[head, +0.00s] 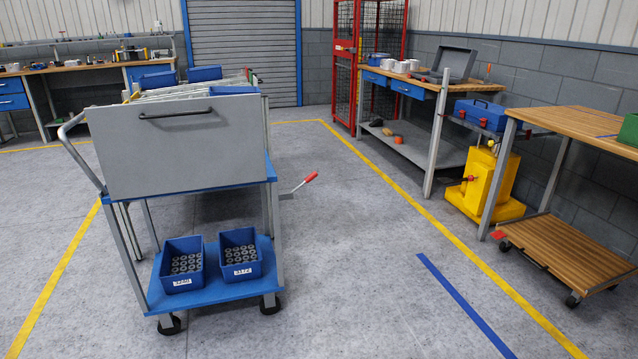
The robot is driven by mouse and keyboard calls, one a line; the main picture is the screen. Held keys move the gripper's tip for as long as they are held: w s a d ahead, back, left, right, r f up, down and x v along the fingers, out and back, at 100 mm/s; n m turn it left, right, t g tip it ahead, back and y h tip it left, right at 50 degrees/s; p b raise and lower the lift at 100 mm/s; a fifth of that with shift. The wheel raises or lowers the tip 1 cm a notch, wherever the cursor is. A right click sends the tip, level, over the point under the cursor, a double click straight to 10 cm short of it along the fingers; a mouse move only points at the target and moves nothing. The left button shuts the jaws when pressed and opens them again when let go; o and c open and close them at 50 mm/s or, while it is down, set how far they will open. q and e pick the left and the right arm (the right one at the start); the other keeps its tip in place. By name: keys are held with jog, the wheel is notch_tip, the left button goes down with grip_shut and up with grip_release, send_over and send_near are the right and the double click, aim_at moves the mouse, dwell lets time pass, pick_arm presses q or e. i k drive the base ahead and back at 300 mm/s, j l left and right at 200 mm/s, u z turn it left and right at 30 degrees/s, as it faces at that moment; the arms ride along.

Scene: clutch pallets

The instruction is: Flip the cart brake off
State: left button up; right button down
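The cart (215,188) stands left of the middle in the head view, with blue shelves, a grey front panel (185,148) with a dark handle, and black wheels. A lever with a red grip (310,177), which looks like the cart brake, sticks out from the cart's right side and slants up to the right. Where the lever joins the cart is partly hidden behind the frame. Neither of my grippers is in view, and nothing touches the lever.
Two blue bins of round parts (182,264) sit on the cart's lower shelf. A push handle (72,128) juts out left. Workbenches (430,92), a yellow stand (484,185) and a low wooden dolly (560,248) line the right. The floor (370,255) right of the cart is clear.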

aim_at(311, 177)
jog(key=i+l, duration=0.2)
jog(key=i, duration=0.25)
jog(key=i+l, duration=0.15)
jog(key=i, duration=0.35)
jog(key=i+l, duration=0.2)
jog(key=i, duration=0.25)
jog(key=i+l, duration=0.2)
jog(key=i, duration=0.3)
jog(key=i+l, duration=0.15)
jog(key=i, duration=0.3)
